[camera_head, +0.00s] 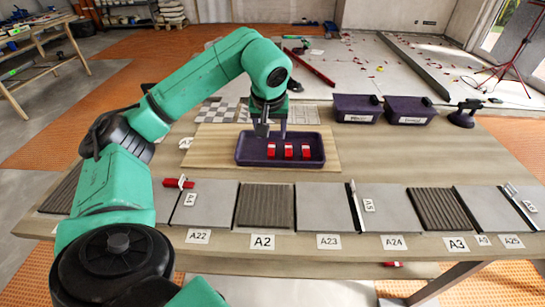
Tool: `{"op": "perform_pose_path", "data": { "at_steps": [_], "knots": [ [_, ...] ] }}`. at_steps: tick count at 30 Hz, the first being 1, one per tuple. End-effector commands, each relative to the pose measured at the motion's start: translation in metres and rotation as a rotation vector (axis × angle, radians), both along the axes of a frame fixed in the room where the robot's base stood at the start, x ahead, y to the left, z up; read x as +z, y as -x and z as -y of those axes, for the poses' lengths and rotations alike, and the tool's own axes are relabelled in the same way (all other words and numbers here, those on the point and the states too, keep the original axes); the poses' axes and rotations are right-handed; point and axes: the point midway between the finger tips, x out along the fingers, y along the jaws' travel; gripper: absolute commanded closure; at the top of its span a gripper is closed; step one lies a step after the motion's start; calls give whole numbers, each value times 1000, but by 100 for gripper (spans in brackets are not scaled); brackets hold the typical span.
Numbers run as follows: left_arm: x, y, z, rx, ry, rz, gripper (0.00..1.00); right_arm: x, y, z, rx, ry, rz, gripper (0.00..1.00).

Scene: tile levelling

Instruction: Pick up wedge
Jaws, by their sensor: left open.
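Three red wedges stand in a row in a dark purple tray (245,159): a left wedge (271,150), a middle wedge (288,151) and a right wedge (305,152). My left gripper (273,133) points down over the back of the tray, above and behind the left wedge. Its two fingers are apart with nothing seen between them. I cannot tell how high the fingertips are above the tray floor. Another red wedge (180,184) lies by a white clip on the tiles at the left. My right gripper is not in view.
The tray sits on a wooden board (215,150) on the table. Two purple bins (357,109) (409,110) and a black tool (465,113) stand at the back right. Grey tiles (313,206) and ribbed mortar beds (264,206) line the front. The table right of the tray is clear.

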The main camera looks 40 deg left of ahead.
Motion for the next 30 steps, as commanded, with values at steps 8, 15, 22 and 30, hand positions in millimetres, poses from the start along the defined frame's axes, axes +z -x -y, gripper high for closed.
{"op": "perform_pose_path", "data": {
  "at_steps": [8, 15, 22, 30],
  "knots": [
    [-62, -20, -16, 1, 0, -4, 38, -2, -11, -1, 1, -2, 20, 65],
    [-95, -30, -25, 2, 1, -5, 38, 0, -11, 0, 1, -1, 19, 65],
    [-121, -39, -32, 0, 0, -1, 38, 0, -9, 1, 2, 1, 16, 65],
    [-121, -39, -32, 0, -1, -1, 83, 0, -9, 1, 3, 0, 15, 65]
  ]
}}
